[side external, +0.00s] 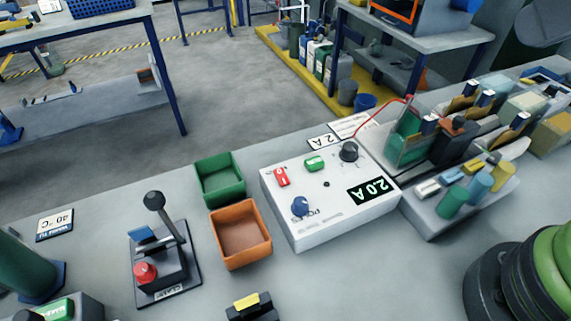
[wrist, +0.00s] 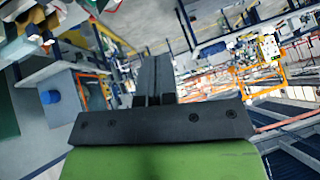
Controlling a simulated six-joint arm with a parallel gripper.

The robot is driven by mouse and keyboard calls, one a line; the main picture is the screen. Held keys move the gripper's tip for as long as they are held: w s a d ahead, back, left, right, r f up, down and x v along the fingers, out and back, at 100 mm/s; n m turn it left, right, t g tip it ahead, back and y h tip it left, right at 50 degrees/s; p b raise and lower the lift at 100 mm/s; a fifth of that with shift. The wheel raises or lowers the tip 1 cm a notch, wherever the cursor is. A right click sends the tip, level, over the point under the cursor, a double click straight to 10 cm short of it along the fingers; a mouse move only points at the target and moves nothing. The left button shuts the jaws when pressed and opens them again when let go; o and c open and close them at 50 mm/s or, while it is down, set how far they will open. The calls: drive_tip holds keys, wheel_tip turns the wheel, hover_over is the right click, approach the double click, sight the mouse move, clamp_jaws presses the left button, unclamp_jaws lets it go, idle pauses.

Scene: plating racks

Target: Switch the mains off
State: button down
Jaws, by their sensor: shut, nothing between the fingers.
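A white power supply box (side external: 325,225) stands on the grey bench in the side external view. On its top are a red switch (side external: 282,177), a green switch or button (side external: 315,163), a blue knob (side external: 300,206), a black knob (side external: 348,151) and a display (side external: 372,190) reading 2.0 A. Lettering beside the red switch is too small to read surely. In the wrist view my gripper (wrist: 154,66) has its dark fingers together and empty, pointing out over the room. The fingers do not show in the side external view, and no contact with the box is visible.
Green (side external: 220,178) and orange (side external: 240,234) trays sit left of the box. A lever unit (side external: 160,262) with a red button stands further left. A rack with jars and a red wire (side external: 385,104) crowds the right. Bare bench lies in front of the box.

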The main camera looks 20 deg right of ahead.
drive_tip(key=w+a+f+n, duration=0.2)
drive_tip(key=w+a+n, duration=0.2)
drive_tip(key=w+n, duration=0.25)
drive_tip(key=n+t+y, duration=0.1)
drive_tip(key=n+y, duration=0.3)
drive_tip(key=n, duration=0.9)
hover_over(279, 176)
drive_tip(key=s, duration=0.2)
wheel_tip(279, 176, down, 12)
drive_tip(key=shift+f, duration=0.25)
drive_tip(key=shift+m, duration=0.25)
drive_tip(key=shift+w+f, duration=0.25)
drive_tip(key=shift+f, duration=1.2)
drive_tip(key=shift+w+f, duration=0.3)
drive_tip(key=shift+f, duration=1.15)
drive_tip(key=shift+w+f, duration=0.25)
drive_tip(key=shift+f, duration=1.2)
drive_tip(key=shift+f, duration=0.1)
drive_tip(key=shift+w+f, duration=0.1)
drive_tip(key=shift+f, duration=0.2)
drive_tip(key=shift+f, duration=0.3)
drive_tip(key=shift+r, duration=0.1)
